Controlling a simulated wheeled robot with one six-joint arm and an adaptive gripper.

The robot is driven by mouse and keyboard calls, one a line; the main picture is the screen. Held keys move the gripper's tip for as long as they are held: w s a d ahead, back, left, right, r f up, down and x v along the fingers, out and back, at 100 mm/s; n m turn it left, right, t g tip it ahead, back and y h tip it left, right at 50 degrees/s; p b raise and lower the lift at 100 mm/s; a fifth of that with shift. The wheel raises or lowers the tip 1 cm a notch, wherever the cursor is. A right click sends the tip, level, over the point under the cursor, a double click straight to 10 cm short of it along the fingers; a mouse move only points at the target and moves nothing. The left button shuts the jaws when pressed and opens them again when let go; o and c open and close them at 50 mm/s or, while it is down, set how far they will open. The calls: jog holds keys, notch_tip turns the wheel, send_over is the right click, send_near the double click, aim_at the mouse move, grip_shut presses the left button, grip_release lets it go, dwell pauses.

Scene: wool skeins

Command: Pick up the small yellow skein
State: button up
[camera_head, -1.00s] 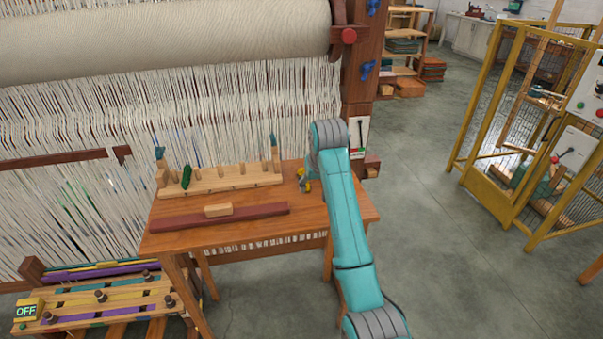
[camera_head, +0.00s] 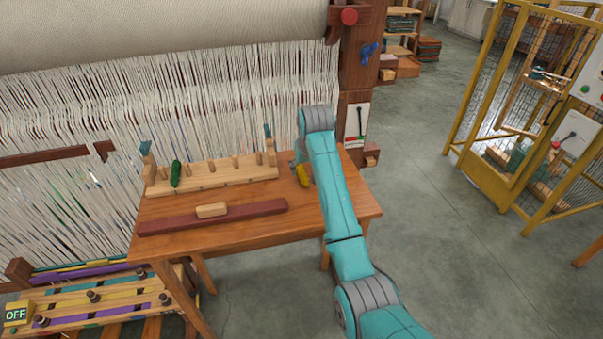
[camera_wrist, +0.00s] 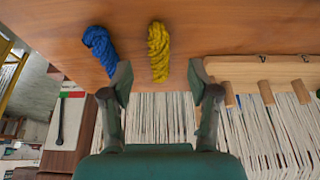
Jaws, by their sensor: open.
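The small yellow skein (camera_wrist: 158,52) lies on the wooden table in the wrist view, a twisted yellow bundle. It also shows in the head view (camera_head: 303,176), beside my arm at the table's right part. My gripper (camera_wrist: 160,75) is open, its two fingers spread to either side of the skein's line. The skein lies between and just past the fingertips in the picture, not held. In the head view my gripper is hidden behind my teal arm.
A blue skein (camera_wrist: 101,50) lies left of the yellow one, close to the left finger. A pegged wooden rack (camera_head: 215,178) holds a green skein (camera_head: 176,173). A dark red bar (camera_head: 240,214) with a wooden block (camera_head: 211,210) lies in front. The loom's threads (camera_head: 200,100) stand behind the table.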

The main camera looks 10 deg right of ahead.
aim_at(304, 176)
jog(key=x, duration=0.5)
jog(key=shift+s+d, duration=0.1)
jog(key=shift+s, duration=0.1)
jog(key=shift+c, duration=0.2)
jog(key=c, duration=1)
